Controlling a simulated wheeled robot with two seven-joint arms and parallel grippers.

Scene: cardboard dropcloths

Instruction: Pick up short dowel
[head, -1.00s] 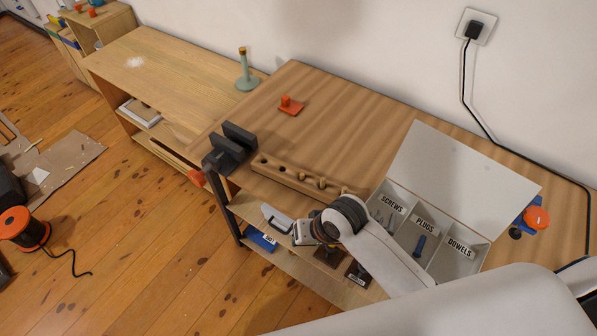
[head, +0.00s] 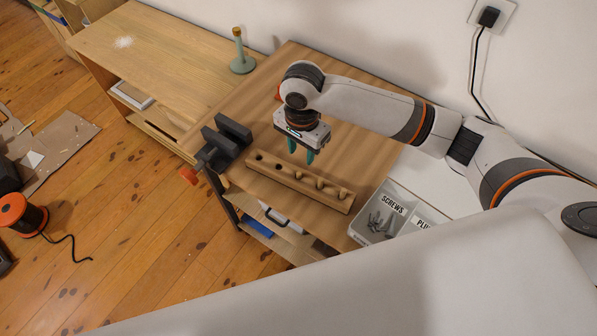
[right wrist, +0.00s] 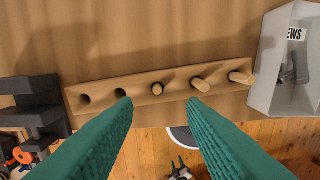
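A wooden block (head: 270,176) with a row of holes lies along the front of the workbench; it also shows in the right wrist view (right wrist: 100,104). Its two left holes look empty. Three dowels stand in the others: the short dowel (right wrist: 157,88), which looks the smallest, a middle dowel (right wrist: 200,84) and a right dowel (right wrist: 240,77) that looks longer. My right gripper (head: 301,153) is open and empty, pointing down above the block. In the right wrist view its green fingers (right wrist: 160,103) are spread on either side of the short dowel's line, apart from it. My left gripper is out of view.
A dark vise (head: 228,140) stands left of the block. A grey compartment box (head: 368,222) with screws is to the right, partly hidden by my arm.

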